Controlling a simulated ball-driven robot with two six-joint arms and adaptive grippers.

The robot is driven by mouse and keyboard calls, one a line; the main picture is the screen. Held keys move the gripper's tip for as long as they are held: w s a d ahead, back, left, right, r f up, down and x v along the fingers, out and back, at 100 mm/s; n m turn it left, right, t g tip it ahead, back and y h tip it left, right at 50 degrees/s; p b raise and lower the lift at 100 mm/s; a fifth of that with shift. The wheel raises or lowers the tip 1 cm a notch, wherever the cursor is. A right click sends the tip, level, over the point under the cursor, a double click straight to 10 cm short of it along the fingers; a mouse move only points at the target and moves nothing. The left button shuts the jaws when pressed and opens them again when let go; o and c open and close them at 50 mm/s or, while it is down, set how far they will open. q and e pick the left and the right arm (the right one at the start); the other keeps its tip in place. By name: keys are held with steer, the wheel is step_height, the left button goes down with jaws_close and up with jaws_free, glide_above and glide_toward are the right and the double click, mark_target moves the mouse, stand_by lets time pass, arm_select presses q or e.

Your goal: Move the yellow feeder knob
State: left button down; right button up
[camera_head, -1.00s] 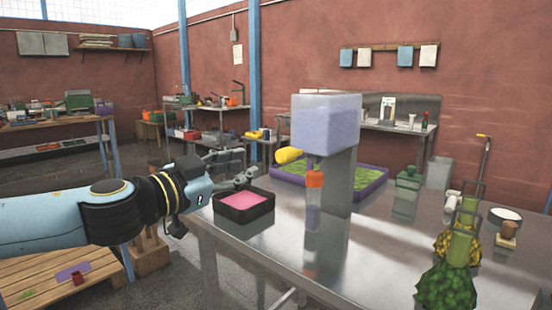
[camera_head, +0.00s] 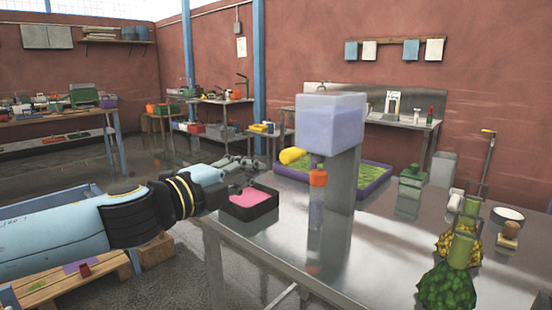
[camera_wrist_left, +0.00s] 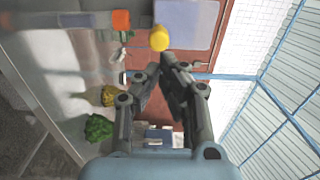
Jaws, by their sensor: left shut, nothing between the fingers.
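The knob also shows in the left wrist view (camera_wrist_left: 159,38), just beyond my fingertips. My left gripper (camera_head: 254,163) is left of the knob in the head view, beside the pink-filled tray. In the left wrist view its fingers (camera_wrist_left: 165,66) are together at the tips, with nothing between them. It appears apart from the knob. My right gripper is not in view.
A black tray with pink contents (camera_head: 250,202) is at the table's left edge. A purple-rimmed tray (camera_head: 375,187) lies behind the filler.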

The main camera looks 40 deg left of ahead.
mark_target(285, 157)
arm_select(q)
steer(key=w+p, duration=0.1)
steer(key=w, duration=0.1)
steer(key=w+p, duration=0.1)
steer(key=w, duration=0.1)
steer(key=w+p, duration=0.2)
steer(key=shift+w+d+r, duration=0.1)
steer(key=shift+d+r, duration=0.15)
steer(key=shift+r, duration=0.1)
steer(key=shift+w+f+p, duration=0.15)
steer(key=shift+w+p, duration=0.5)
steer(key=shift+p, duration=0.25)
